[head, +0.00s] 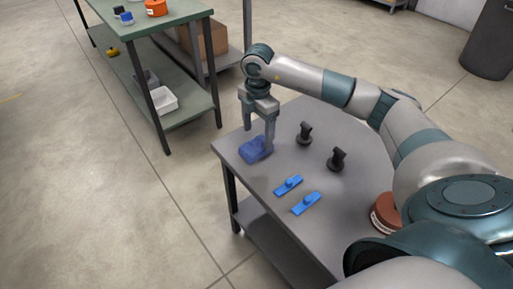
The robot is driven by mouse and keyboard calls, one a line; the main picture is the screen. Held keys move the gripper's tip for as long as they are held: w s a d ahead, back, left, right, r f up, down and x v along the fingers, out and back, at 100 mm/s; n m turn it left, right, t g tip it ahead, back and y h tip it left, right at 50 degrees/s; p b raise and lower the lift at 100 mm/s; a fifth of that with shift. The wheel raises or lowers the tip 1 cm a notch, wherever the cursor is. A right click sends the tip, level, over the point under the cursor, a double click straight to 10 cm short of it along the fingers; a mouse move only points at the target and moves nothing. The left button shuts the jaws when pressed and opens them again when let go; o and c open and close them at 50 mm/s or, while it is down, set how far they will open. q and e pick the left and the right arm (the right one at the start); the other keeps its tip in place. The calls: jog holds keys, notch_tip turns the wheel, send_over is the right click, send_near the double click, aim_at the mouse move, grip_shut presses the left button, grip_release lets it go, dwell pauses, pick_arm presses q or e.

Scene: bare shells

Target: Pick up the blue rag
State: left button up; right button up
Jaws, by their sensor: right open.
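The blue rag (254,150) lies crumpled near the left end of the grey table (318,225). My right gripper (258,140) points down over the rag, with its fingers spread apart. One finger comes down at the rag's right side and the other shows above its left part. I cannot tell whether the fingers touch the rag. My left gripper is not in view.
Two bright blue flat pieces (289,185) and two black upright parts (304,134) stand on the table. A reddish-brown round object (384,214) is near my arm. A green shelf table (160,30) stands at upper left. Open floor lies left.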

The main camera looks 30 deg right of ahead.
aim_at(257, 145)
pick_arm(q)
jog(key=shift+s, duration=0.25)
pick_arm(e)
jog(key=shift+f, duration=0.1)
jog(key=shift+a+f, duration=0.1)
jog(key=shift+f, duration=0.15)
notch_tip(257, 145, down, 4)
jog(key=shift+a+r+p, duration=0.1)
jog(key=shift+p, duration=0.3)
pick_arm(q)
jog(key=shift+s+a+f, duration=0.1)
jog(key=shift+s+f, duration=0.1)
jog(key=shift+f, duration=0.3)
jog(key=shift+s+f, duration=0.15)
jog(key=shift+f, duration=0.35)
pick_arm(e)
jog(key=shift+w+f, duration=0.1)
jog(key=shift+f, duration=0.25)
jog(key=shift+c, duration=0.5)
jog(key=c, duration=1)
